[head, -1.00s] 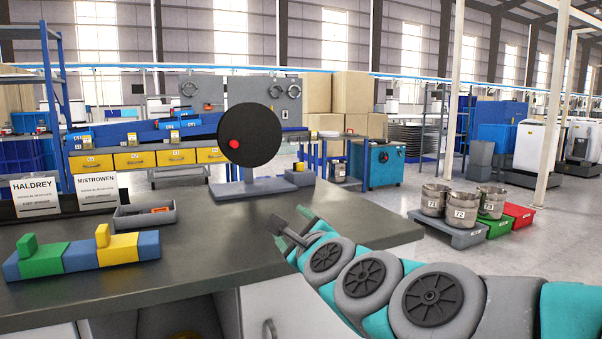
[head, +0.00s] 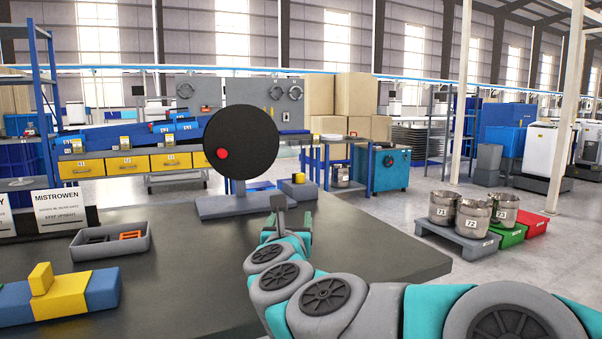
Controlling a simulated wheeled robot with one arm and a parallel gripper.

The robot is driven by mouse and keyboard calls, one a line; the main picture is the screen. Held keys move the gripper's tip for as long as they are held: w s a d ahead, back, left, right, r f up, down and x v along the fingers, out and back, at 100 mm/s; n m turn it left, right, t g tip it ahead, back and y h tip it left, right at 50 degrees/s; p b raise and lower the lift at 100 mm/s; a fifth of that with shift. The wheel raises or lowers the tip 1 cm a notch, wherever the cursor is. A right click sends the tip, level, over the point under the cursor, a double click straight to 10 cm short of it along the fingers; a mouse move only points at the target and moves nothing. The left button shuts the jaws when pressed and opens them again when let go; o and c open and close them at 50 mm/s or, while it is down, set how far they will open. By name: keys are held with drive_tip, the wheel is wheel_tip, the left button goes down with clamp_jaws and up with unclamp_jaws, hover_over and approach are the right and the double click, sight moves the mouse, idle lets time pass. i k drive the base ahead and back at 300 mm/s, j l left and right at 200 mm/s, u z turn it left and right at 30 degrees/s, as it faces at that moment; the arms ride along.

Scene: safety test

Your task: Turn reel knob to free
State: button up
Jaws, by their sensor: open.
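The reel (head: 248,135) is a large black disc standing upright on a grey stand (head: 222,207) near the back of the dark table. A red knob (head: 221,153) sits on the disc's face, left of its middle. My gripper (head: 279,203) is over the table, just right of the stand and lower than the knob. It is apart from the knob and holds nothing that I can see. It is open, though its fingers are seen mostly from behind. Any marking on the knob's position is too small to read.
A grey tray (head: 84,249) with dark and orange items lies left on the table (head: 180,262). A blue and yellow block piece (head: 76,301) is in front of it. A sign reading MISTROWEN (head: 59,212) stands behind. A small grey box (head: 299,188) is beside the stand.

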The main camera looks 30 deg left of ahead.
sight(298, 178)
drive_tip(key=i+j, duration=0.3)
drive_tip(key=i, duration=0.15)
drive_tip(key=i+j, duration=0.3)
drive_tip(key=i, duration=0.15)
